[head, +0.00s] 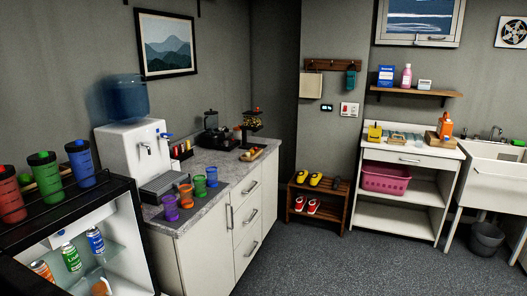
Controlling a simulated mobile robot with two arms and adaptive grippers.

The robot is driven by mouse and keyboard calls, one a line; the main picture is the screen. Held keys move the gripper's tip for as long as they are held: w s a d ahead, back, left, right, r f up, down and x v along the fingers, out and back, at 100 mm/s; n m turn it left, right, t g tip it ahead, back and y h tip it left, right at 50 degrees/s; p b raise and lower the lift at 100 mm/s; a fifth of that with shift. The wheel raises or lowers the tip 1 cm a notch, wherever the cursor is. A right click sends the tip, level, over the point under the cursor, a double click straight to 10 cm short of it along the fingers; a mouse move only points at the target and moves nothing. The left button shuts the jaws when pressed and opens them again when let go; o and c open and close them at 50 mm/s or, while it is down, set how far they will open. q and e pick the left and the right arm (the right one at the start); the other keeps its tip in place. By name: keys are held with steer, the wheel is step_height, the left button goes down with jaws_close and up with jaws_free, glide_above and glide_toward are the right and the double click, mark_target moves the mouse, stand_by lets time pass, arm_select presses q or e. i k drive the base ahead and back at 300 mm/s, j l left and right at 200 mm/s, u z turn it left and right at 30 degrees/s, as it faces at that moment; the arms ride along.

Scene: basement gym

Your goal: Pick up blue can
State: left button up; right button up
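A blue can (95,240) with a white label stands upright on a shelf inside the open, lit fridge (136,222) at the lower left. A green can (71,257) stands just left of it, and an orange can (42,270) stands further left. The three cans form a row. Neither of my grippers shows in the head view.
A blue shaker (79,163) stands on the fridge top beside a green one (45,177) and a red one (11,196). A counter (215,233) with a water dispenser (133,150) and colored cups adjoins the fridge on the right. The carpet (345,262) ahead is clear.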

mark_target(94, 236)
steer(key=u, duration=0.4)
steer(key=k+j+u, duration=0.1)
steer(key=u, duration=0.35)
steer(key=j+u, duration=0.15)
steer(key=u, duration=0.25)
steer(key=i+l+u, duration=0.1)
steer(key=l+u, duration=0.15)
steer(key=l, duration=0.6)
steer(key=l+u, duration=0.25)
steer(key=l, duration=0.55)
steer(key=l+u, duration=0.25)
steer(key=l, duration=0.65)
steer(key=l+u, duration=0.25)
steer(key=l, duration=0.6)
steer(key=k, duration=0.05)
